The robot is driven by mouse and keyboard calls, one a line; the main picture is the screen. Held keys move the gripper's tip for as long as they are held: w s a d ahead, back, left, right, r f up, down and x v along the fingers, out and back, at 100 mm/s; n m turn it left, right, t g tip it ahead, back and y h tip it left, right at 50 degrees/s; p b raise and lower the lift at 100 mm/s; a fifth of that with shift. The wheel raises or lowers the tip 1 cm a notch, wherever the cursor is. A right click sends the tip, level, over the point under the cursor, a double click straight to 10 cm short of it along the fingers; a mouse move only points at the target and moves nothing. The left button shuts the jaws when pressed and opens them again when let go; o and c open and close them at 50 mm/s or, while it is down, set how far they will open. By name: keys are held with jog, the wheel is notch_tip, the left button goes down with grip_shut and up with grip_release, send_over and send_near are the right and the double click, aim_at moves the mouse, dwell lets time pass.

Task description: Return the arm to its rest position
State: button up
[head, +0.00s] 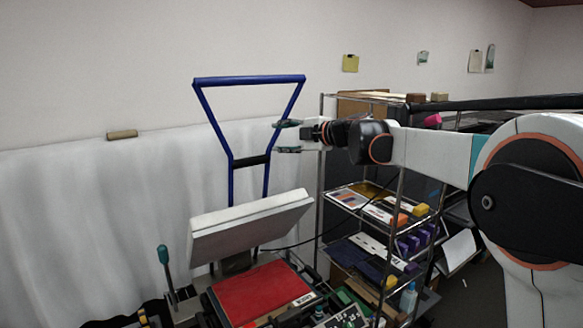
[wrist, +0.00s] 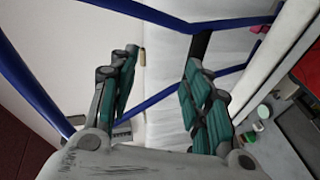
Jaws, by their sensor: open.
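My gripper (head: 287,137) is open and empty in the head view, its two fingers spread and pointing left. It is in front of or beside the right bar of a blue tube handle (head: 250,80); I cannot tell the exact gap. In the wrist view, my gripper (wrist: 160,95) shows its green-padded fingers apart with nothing between them. The blue handle (wrist: 235,22) crosses behind the fingers there. My arm (head: 430,155) stretches level from the right side of the head view, in front of the shelf rack.
Below the handle, a press with a tilted white upper plate (head: 250,225) stands over a red pad (head: 262,292). A lever with a green grip (head: 163,255) rises at its left. A wire shelf rack (head: 400,185) with several small items stands behind my arm.

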jog(key=s+d+r+m+t+h+b, duration=0.2)
jog(key=s+d+m+t+b, duration=0.15)
jog(key=d+m, duration=0.2)
jog(key=s+d+r+m+t+h+b, duration=0.2)
jog(key=s+d+m+t+h, duration=0.15)
jog(key=d, duration=0.25)
jog(key=s+d+f+m+h+b, duration=0.5)
jog(key=s+d+f+m+h, duration=0.2)
jog(key=s+d+f+m, duration=0.35)
jog(key=s+d+f+m+g+h+b, duration=0.1)
jog(key=s+d+f+m+g+b, duration=0.15)
jog(key=s+f, duration=0.55)
jog(key=s+d+f+m+g+h+b, duration=0.15)
jog(key=s+d+f, duration=0.25)
jog(key=s+f, duration=0.45)
jog(key=s+a+f+m+g+y+b, duration=0.1)
jog(key=s+a+f+g+b, duration=0.1)
jog(key=s+f, duration=0.5)
jog(key=s+a+f+m+g+y+b, duration=0.1)
jog(key=s+a+f+g+y+b, duration=0.1)
jog(key=s+f, duration=0.5)
notch_tip(320, 180, down, 7)
jog(key=shift+s+a+r+g, duration=0.2)
jog(key=shift+s+a+g, duration=0.15)
jog(key=shift+g, duration=0.55)
